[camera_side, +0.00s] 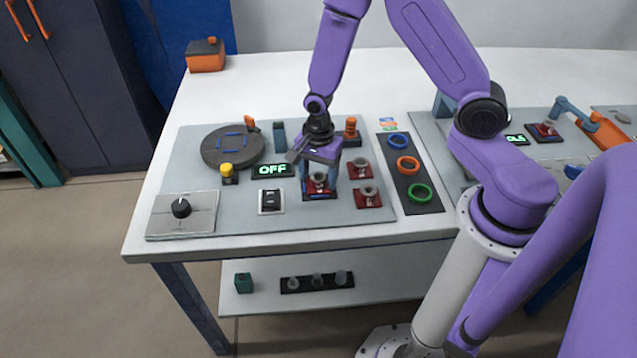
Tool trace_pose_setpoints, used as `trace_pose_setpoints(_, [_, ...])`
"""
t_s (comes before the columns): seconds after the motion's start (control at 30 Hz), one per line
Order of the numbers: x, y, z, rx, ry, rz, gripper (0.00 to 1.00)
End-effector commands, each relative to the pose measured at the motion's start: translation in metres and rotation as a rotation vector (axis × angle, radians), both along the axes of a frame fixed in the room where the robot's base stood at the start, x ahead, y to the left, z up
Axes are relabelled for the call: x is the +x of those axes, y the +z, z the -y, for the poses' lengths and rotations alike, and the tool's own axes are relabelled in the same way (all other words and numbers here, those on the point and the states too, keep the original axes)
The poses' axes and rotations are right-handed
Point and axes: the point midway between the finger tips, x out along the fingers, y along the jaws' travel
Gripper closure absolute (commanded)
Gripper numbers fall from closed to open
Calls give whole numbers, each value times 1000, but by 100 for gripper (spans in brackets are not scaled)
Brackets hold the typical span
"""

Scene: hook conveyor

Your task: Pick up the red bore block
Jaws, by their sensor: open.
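A red bore block (318,187) with a grey ring on top sits low on the grey panel, at a dark blue base. My gripper (319,178) is over it, pointing down, with its jaws open and a finger to either side of the block. Whether the fingers touch the block cannot be told. Two similar red blocks with grey rings are to the right, one upper (360,169) and one lower (368,198). My gripper's body hides part of the panel behind the block.
A black switch (271,200) and an OFF display (273,169) are left of my gripper. An orange knobbed piece (350,131) stands close behind it. A dark strip with blue, orange and green (420,194) rings lies right. A round dark turntable (232,147) is farther left.

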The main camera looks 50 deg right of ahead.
Motion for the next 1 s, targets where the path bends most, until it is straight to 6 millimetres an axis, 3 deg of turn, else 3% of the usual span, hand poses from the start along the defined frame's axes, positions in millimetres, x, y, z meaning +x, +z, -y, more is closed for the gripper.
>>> trace_pose_setpoints(0.13, [0,0,0,0,0,1,33])
trace_pose_setpoints(0.17, [0,0,0,0,0,1,40])
trace_pose_setpoints(0.33, [0,0,0,0,0,1,95])
trace_pose_setpoints(0.37, [0,0,0,0,0,1,100])
trace_pose_setpoints(0.77, [1,5,-1,1,0,4,100])
trace_pose_setpoints(1.0, [2,25,-1,3,0,6,100])
